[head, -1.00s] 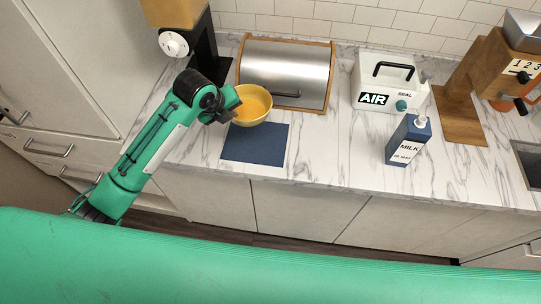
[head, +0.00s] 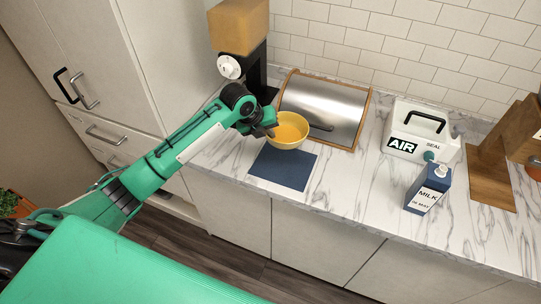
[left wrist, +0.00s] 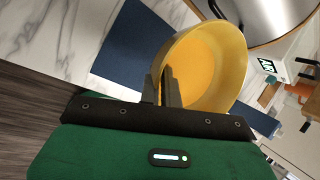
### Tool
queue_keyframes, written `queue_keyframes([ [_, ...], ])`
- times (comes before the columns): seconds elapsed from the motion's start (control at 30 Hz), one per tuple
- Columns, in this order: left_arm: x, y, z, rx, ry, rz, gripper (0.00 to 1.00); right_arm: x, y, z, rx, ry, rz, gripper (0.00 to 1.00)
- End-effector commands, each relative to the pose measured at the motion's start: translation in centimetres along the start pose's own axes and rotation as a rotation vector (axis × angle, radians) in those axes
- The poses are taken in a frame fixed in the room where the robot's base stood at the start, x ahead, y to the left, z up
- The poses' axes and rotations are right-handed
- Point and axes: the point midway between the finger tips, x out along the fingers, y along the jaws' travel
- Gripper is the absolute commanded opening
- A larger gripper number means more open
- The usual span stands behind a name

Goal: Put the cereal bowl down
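The yellow cereal bowl (head: 289,131) is upright at the back edge of the blue mat (head: 283,170), in front of the bread box. I cannot tell whether it touches the counter or hangs just above it. My left gripper (head: 268,131) is at the bowl's left side. In the left wrist view the bowl (left wrist: 222,62) fills the middle right, and the fingers (left wrist: 163,88) are shut on its near rim, one inside and one outside. The blue mat also shows there (left wrist: 135,50). My right gripper is out of view.
A steel bread box (head: 325,108) with a wooden frame stands behind the bowl. A dark machine with a wooden top (head: 240,25) is at the back left. The white AIR sealer (head: 421,130) and a milk carton (head: 427,188) stand to the right. The mat is bare.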

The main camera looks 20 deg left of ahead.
Motion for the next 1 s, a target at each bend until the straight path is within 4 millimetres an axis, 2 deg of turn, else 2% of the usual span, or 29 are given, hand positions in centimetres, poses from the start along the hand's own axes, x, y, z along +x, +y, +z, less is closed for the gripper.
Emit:
queue_keyframes([
  [0.03, 0.8, 0.3, -0.4, -0.004, 0.004, 0.0, 0.0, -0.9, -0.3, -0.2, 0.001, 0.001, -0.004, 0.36],
  [0.1, 2.4, 1.0, -0.9, -0.004, 0.005, 0.0, 0.0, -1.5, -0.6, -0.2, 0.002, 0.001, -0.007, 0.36],
  [0.33, 6.2, 2.8, -2.0, -0.003, 0.0, -0.001, 0.0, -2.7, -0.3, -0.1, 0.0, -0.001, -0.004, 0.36],
  [0.77, 10.2, 4.5, -3.1, -0.002, -0.001, -0.001, 0.0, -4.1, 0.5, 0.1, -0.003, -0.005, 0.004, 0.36],
  [1.0, 10.5, 4.7, -3.2, 0.0, -0.003, -0.002, 0.0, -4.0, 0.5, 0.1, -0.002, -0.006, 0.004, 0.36],
])
